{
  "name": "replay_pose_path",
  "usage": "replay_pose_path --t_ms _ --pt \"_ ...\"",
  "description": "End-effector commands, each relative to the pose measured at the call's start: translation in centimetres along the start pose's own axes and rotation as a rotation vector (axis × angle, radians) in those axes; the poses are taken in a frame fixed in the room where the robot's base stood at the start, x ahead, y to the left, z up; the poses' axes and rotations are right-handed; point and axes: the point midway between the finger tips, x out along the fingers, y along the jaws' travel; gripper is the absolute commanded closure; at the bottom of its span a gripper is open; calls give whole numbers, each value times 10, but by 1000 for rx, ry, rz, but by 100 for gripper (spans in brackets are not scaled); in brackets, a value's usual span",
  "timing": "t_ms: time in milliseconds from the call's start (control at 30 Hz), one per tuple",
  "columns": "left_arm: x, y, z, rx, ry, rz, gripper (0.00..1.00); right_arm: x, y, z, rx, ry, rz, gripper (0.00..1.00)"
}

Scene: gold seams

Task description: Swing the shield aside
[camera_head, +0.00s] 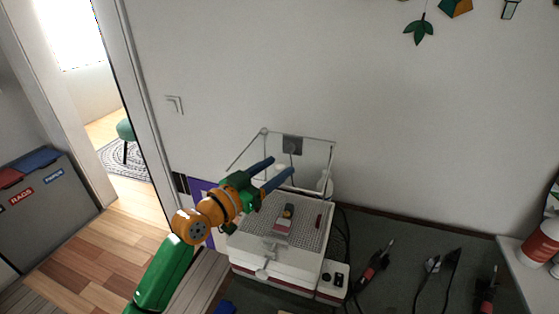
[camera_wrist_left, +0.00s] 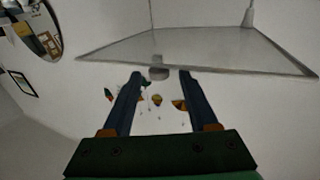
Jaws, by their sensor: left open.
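The shield (camera_head: 312,139) is a clear panel with a thin pale frame, standing over the back of a white bench machine (camera_head: 295,247) with a perforated top. In the left wrist view the shield (camera_wrist_left: 215,48) spans the upper part, and a small grey tab (camera_wrist_left: 158,73) on its edge appears between the fingertips. My left gripper (camera_head: 281,166) is open, with its blue fingers reaching toward the framed panel above the machine. It also shows in the left wrist view (camera_wrist_left: 160,76). I cannot tell whether the fingers touch the shield. My right gripper is not in view.
A small coloured piece (camera_head: 288,211) lies on the perforated top. Hand tools (camera_head: 374,265) lie on the dark bench mat (camera_head: 400,235) to the right. The wall (camera_head: 400,130) is close behind the machine.

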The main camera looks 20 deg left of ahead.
Motion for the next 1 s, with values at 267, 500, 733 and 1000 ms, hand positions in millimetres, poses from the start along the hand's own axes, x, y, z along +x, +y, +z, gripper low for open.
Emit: replay_pose_path --t_ms 267,500,733,1000 --pt "11 1 1 1 -2 1 41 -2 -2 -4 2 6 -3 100" --pt "11 1 1 1 -2 1 86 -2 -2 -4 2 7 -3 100" --pt "11 1 1 1 -2 1 100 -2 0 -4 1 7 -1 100" --pt "11 1 1 1 -2 1 100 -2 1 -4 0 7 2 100"
